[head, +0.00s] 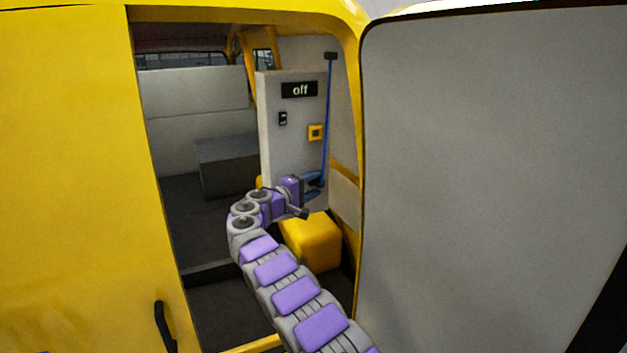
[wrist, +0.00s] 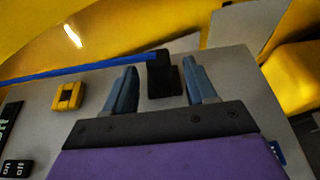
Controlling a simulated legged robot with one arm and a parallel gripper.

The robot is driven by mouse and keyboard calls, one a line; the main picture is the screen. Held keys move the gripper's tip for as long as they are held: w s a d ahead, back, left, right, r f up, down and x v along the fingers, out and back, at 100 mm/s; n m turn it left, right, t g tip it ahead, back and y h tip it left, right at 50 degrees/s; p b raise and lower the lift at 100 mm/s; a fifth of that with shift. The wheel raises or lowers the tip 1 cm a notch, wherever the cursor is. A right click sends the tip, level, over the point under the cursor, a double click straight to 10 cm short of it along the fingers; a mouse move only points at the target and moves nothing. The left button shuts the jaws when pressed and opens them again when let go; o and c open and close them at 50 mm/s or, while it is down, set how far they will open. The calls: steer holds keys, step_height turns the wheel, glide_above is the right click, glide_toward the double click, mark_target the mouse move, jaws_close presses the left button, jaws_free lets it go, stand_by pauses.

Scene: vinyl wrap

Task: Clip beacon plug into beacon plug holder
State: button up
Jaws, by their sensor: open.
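A blue cable (head: 326,120) hangs down the right side of a grey panel, from a black fitting (head: 330,56) at the top toward my gripper (head: 316,183). In the wrist view my gripper (wrist: 160,88) is open, with its two blue-grey fingers apart. A black piece (wrist: 163,76), apparently the beacon plug, shows between them where the blue cable (wrist: 80,70) ends. Gaps show on both sides of it. A yellow square fitting with a dark centre (head: 315,132), possibly the plug holder, is on the panel above my gripper; it also shows left in the wrist view (wrist: 68,96).
The grey panel (head: 275,150) carries an "off" display (head: 299,90) and a black switch (head: 283,118). A yellow box (head: 312,243) is below my gripper. The yellow vehicle body (head: 70,160) and a grey door (head: 490,180) flank the opening.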

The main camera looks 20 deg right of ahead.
steer(key=shift+a, duration=0.1)
steer(key=p+v, duration=0.2)
steer(key=v, duration=1.5)
steer(key=s+d+r+m+g, duration=0.2)
steer(key=s+d+r+g, duration=0.3)
steer(key=s+d, duration=0.65)
steer(key=s+d+f+m+g+y, duration=0.1)
steer(key=s+d+g+y, duration=0.15)
steer(key=s, duration=0.65)
steer(key=s+d+m+g+y, duration=0.1)
steer(key=s+m+y, duration=0.15)
steer(key=s, duration=0.65)
steer(key=s+a+f+y, duration=0.4)
steer(key=s+a, duration=0.2)
steer(key=s, duration=0.3)
steer(key=s+a+f+y, duration=0.3)
steer(key=s+a, duration=0.4)
steer(key=s, duration=0.3)
steer(key=s+a+f+y, duration=0.4)
steer(key=s+a+f, duration=0.2)
steer(key=s, duration=0.3)
steer(key=shift+s+a+n+y, duration=0.15)
steer(key=shift+s+n+y, duration=0.15)
steer(key=shift+s+n, duration=0.15)
